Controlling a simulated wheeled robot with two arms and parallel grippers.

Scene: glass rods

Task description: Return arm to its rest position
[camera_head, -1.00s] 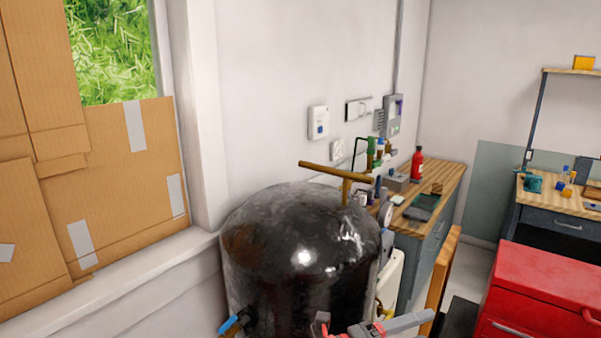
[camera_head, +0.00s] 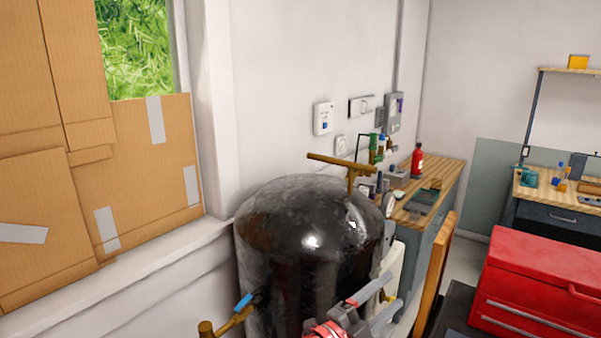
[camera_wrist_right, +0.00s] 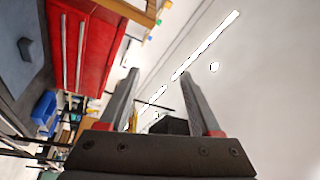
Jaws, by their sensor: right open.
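My right gripper (camera_head: 378,302) shows at the bottom centre of the head view, in front of the lower right side of the black tank (camera_head: 305,235). Its two grey fingers are apart, and I see nothing between them. In the right wrist view, the gripper (camera_wrist_right: 163,92) has its fingers spread wide with an empty gap, pointing toward the pale wall and room beyond. A red and grey part of my right arm shows below the fingers in the head view. My left gripper is in neither view.
A brass pipe with a blue handle (camera_head: 243,303) sticks out at the tank's lower left. A red tool chest (camera_head: 530,275) stands at right; a workbench (camera_head: 445,178) with bottles stands behind the tank. Cardboard sheets (camera_head: 60,190) cover the left window area.

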